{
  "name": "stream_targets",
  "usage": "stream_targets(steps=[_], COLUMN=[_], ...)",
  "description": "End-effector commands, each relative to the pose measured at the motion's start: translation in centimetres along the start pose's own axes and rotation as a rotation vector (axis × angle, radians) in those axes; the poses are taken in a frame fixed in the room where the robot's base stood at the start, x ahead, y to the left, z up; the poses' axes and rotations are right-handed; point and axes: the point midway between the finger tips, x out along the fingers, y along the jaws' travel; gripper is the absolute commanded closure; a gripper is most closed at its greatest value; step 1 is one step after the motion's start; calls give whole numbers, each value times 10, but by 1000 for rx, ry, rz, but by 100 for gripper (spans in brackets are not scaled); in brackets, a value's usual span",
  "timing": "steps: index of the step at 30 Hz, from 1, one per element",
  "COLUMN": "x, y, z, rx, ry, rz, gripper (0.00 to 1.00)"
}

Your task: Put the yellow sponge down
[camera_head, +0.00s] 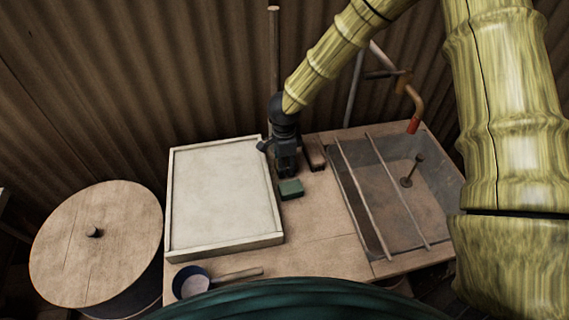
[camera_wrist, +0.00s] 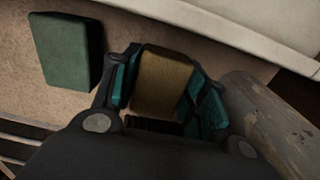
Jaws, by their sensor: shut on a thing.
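My gripper (camera_head: 287,170) is over the wooden worktop (camera_head: 318,215), just right of the white tray. In the wrist view, my gripper (camera_wrist: 165,95) is shut on the yellow sponge (camera_wrist: 162,80), a brownish-yellow block between the two fingers. In the head view I cannot make out the sponge behind the fingers. I cannot tell whether its underside touches the worktop. A green sponge-like block (camera_wrist: 64,52) lies beside it on the worktop, apart from my gripper; it also shows in the head view (camera_head: 291,189).
The white tray (camera_head: 222,198) stands close on the left. A brown block (camera_head: 314,153) lies close on the right, then a basin (camera_head: 415,190) crossed by two rods. A small pan (camera_head: 190,282) sits at the front. The front middle of the worktop is clear.

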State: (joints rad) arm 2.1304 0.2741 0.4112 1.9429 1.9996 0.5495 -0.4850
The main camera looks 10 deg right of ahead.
Motion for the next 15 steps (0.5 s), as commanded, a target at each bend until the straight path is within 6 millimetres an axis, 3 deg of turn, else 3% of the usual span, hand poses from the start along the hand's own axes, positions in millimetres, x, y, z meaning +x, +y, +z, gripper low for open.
stream_targets(steps=[12,13,15], x=[6,5,5], y=[0,0,0], z=[0,0,0], rx=[0,0,0], ry=[-1,0,0], rz=[0,0,-1], gripper=[95,51,38])
